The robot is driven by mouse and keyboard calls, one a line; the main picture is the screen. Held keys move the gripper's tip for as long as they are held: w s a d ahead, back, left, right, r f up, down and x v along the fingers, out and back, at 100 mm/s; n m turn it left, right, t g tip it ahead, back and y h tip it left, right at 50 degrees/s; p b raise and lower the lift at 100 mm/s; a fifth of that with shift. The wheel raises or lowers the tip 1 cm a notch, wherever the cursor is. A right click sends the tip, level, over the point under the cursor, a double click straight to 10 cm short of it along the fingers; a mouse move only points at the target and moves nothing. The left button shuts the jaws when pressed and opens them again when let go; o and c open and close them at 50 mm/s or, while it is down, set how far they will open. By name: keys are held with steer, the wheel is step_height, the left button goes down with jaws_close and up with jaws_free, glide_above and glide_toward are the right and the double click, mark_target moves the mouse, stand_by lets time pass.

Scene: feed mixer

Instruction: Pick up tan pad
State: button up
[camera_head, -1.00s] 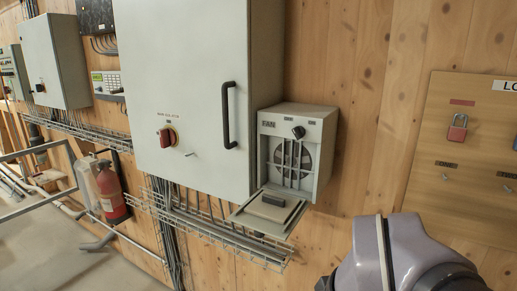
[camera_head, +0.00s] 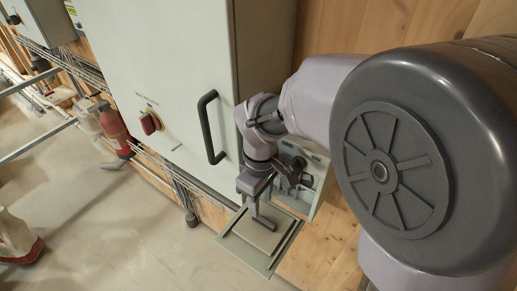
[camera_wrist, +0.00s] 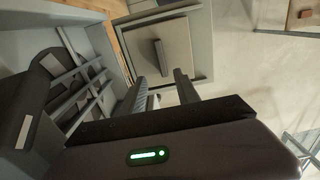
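The tan pad (camera_head: 255,235) is a flat square on the grey open flap (camera_head: 235,250) of the fan box. In the wrist view the tan pad (camera_wrist: 180,40) lies ahead of the fingers, with a dark bar handle (camera_wrist: 161,57) on it. My gripper (camera_head: 258,208) is over the pad in the head view and covers part of it and the handle. In the wrist view my gripper (camera_wrist: 160,78) is open, its two dark fingers apart, with the handle beyond the gap between them. I see nothing held.
The fan box (camera_head: 312,165) with its grille (camera_wrist: 80,80) is close beside my gripper. The large grey cabinet (camera_head: 160,75) with a black handle (camera_head: 208,128) stands to the left. A red extinguisher (camera_head: 115,132) hangs further left. Open floor shows below the flap.

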mark_target(261, 217)
steer(key=shift+f, duration=0.5)
steer(key=f, duration=0.2)
steer(key=s+f, duration=0.1)
steer(key=f, duration=0.1)
steer(key=shift+s+f, duration=0.15)
steer(key=shift+w+f, duration=0.35)
steer(key=shift+f, duration=0.05)
steer(key=shift+s+d+r, duration=0.1)
steer(key=shift+s, duration=0.05)
steer(key=shift+c, duration=1.3)
jaws_close()
